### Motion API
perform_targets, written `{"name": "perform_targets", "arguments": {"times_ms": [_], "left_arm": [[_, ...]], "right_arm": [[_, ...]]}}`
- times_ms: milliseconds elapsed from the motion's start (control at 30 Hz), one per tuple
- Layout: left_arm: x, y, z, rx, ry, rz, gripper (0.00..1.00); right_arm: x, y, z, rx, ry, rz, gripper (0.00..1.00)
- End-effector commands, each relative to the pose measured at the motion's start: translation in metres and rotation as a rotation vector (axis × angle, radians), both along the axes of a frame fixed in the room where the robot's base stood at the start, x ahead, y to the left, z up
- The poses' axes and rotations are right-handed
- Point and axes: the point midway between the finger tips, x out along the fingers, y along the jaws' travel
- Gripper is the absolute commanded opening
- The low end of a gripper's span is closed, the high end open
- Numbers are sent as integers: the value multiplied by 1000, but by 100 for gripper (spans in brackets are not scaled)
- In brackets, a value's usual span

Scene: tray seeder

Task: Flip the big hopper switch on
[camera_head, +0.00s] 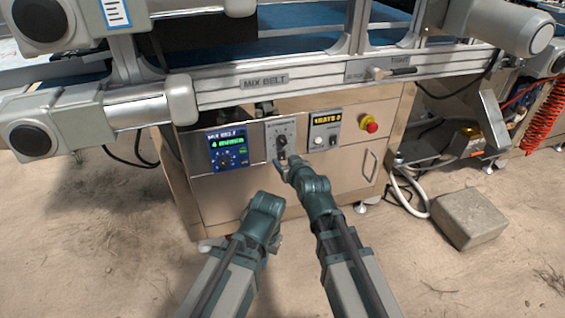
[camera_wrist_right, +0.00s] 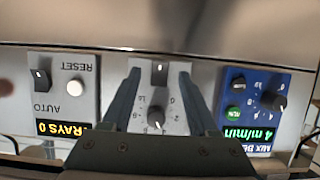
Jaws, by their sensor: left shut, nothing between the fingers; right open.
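The grey control plate in the middle of the cabinet front (camera_head: 271,136) carries a round black dial (camera_head: 281,141); its label is too small to read. In the right wrist view, which is upside down, this plate shows the dial (camera_wrist_right: 156,117) and a black rocker switch (camera_wrist_right: 159,73). My right gripper (camera_head: 281,166) is at the plate's lower part, covering the switch in the head view. Its open fingers (camera_wrist_right: 159,80) stand on either side of the switch; contact cannot be told. My left gripper (camera_head: 258,222) is shut and empty, lower and to the left, away from the panel.
A blue belt panel (camera_head: 228,150) lies left of the plate, a tray counter panel (camera_head: 325,131) right of it. A red emergency button (camera_head: 371,126) is farther right. The conveyor rail (camera_head: 300,78) runs above. A stone block (camera_head: 468,219) lies on the sand at right.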

Motion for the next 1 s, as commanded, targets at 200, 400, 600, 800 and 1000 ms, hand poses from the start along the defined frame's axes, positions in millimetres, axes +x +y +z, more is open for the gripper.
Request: {"name": "perform_targets", "arguments": {"times_ms": [200,400,600,800,1000], "left_arm": [[0,0,-6,0,-1,0,0],[0,0,-5,0,0,0,0],[0,0,-5,0,0,0,0],[0,0,-5,0,0,0,0],[0,0,-12,0,-1,0,0]], "right_arm": [[11,3,-6,0,0,1,60],[11,2,-5,0,0,1,58],[10,2,-5,-1,0,1,22],[10,2,-5,-1,0,1,0],[10,3,-9,4,-14,2,0]]}}
